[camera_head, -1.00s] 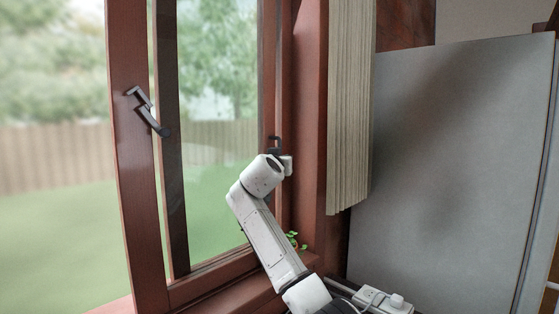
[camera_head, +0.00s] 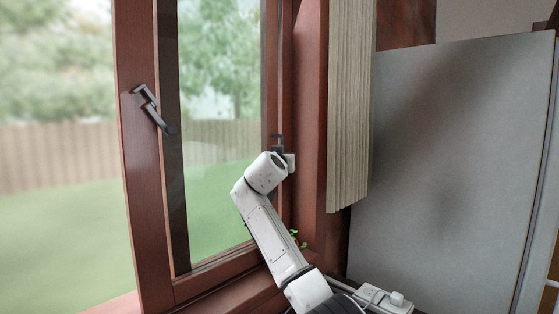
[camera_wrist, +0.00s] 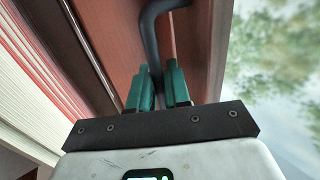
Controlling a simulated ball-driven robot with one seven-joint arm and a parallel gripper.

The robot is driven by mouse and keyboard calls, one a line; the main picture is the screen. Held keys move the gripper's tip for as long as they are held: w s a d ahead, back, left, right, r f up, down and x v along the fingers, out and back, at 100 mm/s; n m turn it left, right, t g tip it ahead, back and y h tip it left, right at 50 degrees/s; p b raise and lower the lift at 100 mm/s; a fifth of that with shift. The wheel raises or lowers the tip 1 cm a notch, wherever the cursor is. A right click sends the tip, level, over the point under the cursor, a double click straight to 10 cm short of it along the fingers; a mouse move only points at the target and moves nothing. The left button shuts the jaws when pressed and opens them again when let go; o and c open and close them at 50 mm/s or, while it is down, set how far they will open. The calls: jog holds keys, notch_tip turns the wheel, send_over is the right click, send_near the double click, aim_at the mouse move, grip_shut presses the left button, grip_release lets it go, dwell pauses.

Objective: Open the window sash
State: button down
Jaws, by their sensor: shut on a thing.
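The window sash, with a red-brown wooden frame (camera_head: 140,165) around clear glass, fills the left half of the head view. A dark angled handle (camera_head: 153,108) sits on its left upright. A second dark handle (camera_head: 277,140) shows at the right upright, just above the end of my arm. My gripper is partly hidden behind my wrist there. In the wrist view, my gripper (camera_wrist: 160,85) has its two green fingers closed around the lower part of a dark bent handle (camera_wrist: 155,35), which rises between them in front of red-brown wood.
A pleated cream curtain (camera_head: 347,105) hangs right of the window. A grey panel (camera_head: 450,170) stands farther right. A white power strip (camera_head: 385,298) with cords lies at the bottom.

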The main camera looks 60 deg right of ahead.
jog(key=d, duration=0.2)
jog(key=s+d, duration=0.1)
jog(key=d, duration=0.2)
jog(key=s+d+b, duration=0.1)
jog(key=d, duration=0.2)
jog(key=shift+d+r, duration=0.1)
jog(key=c, duration=1.3)
grip_release()
jog(key=b+v, duration=0.3)
jog(key=v, duration=0.7)
jog(key=shift+s+a, duration=0.15)
jog(key=shift+a, duration=0.2)
